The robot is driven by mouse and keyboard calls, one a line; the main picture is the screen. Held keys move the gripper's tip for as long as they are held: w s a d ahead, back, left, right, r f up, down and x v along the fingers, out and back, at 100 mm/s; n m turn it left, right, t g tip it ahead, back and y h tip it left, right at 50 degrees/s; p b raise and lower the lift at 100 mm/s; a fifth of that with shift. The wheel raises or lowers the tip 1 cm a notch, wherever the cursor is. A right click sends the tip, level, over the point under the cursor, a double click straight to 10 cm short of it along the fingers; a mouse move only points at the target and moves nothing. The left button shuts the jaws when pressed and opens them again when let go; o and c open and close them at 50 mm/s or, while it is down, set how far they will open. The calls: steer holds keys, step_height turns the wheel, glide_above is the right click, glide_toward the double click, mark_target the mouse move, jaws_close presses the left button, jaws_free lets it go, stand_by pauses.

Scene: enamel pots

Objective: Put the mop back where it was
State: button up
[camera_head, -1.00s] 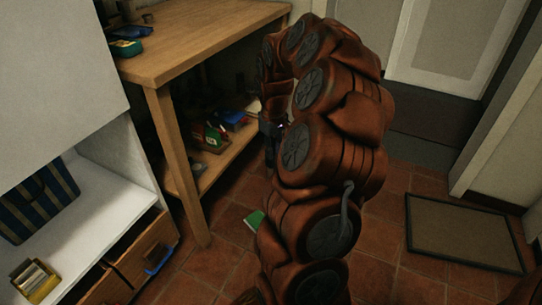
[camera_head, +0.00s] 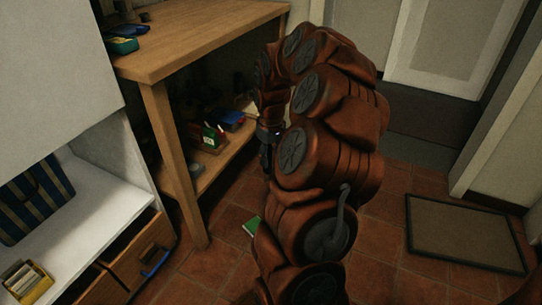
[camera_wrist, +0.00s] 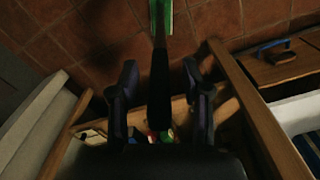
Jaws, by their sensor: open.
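My gripper (camera_wrist: 160,78) is open, with its two dark fingers apart in the wrist view. A dark shaft (camera_wrist: 160,55) with a bright green part (camera_wrist: 161,16) at its upper end runs between the fingers, with gaps on both sides. I take it for the mop, but its shape is not clear. In the head view, a green piece (camera_head: 251,226) shows low on the tiled floor, partly behind my arm. My gripper (camera_head: 266,155) is small and dark there, beside the wooden table's lower shelf.
The wooden table (camera_head: 205,47) has a lower shelf (camera_head: 226,157) crowded with small items. A white cabinet (camera_head: 105,190) with a partly open wooden drawer (camera_head: 145,249) stands at left. A doormat (camera_head: 463,234) lies at right. Open tiles lie between.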

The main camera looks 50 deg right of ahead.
steer(key=shift+r, duration=0.1)
step_height(320, 180, up, 12)
steer(key=p, duration=0.5)
steer(key=s+a+r+n, duration=0.1)
steer(key=a+n, duration=0.1)
steer(key=a, duration=1.1)
steer(key=s+a+f+g, duration=0.1)
steer(key=s+a+g, duration=0.1)
steer(key=s+a, duration=0.8)
steer(key=s+a+f+g, duration=0.1)
steer(key=s+a+f, duration=0.1)
steer(key=s+a, duration=0.7)
steer(key=s, duration=0.4)
steer(key=shift+a+f+m+g, duration=0.25)
steer(key=shift+a+m+g, duration=0.05)
steer(key=shift+a+g, duration=0.1)
